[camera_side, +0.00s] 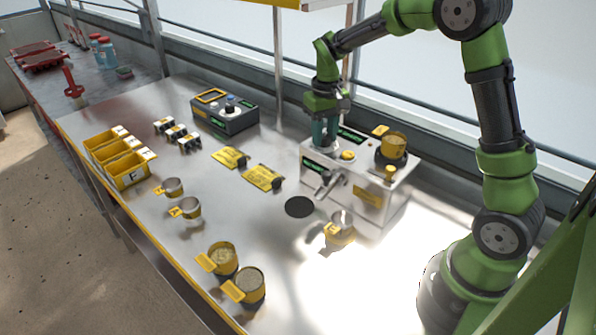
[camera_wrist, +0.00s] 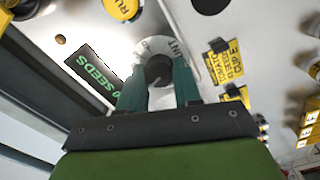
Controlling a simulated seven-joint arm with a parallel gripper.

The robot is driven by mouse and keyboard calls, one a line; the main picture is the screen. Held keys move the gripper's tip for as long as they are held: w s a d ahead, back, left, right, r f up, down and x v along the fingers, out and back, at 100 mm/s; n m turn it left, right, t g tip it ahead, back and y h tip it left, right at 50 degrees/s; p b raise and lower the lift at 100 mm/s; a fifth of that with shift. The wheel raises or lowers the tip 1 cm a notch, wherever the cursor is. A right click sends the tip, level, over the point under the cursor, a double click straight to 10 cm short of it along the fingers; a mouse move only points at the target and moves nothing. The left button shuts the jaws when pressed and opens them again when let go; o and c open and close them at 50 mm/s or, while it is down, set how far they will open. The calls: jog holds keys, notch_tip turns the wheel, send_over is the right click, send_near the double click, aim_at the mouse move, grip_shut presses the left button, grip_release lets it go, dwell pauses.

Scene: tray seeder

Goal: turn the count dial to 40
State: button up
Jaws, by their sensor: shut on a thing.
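The seeder (camera_side: 340,190) is a grey metal box on the bench. My gripper (camera_side: 322,142) points down at the left end of its top face. In the wrist view my gripper (camera_wrist: 160,88) is shut on the count dial (camera_wrist: 158,68), a dark knob on a white ring with part of the word COUNT showing. The fingers hide much of the ring, and I cannot read which number the dial is set to. A dark display (camera_wrist: 95,75) beside the dial shows green lettering that includes SEEDS; its number is partly cut off from clear reading.
A yellow button (camera_side: 348,155) and a yellow-banded hopper cup (camera_side: 393,147) sit on the seeder close to my gripper. Metal cups, yellow packets (camera_side: 263,177), a control box (camera_side: 225,113) and yellow bins (camera_side: 122,160) stand to the left. Bare bench lies between them.

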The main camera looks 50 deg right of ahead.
aim_at(325, 136)
jog(key=m, duration=0.4)
jog(key=shift+r+m, duration=0.1)
jog(key=shift+m, duration=0.2)
jog(key=m, duration=0.4)
jog(key=shift+m, duration=0.4)
jog(key=o, duration=1)
jog(key=shift+o, duration=0.2)
notch_tip(325, 136, up, 17)
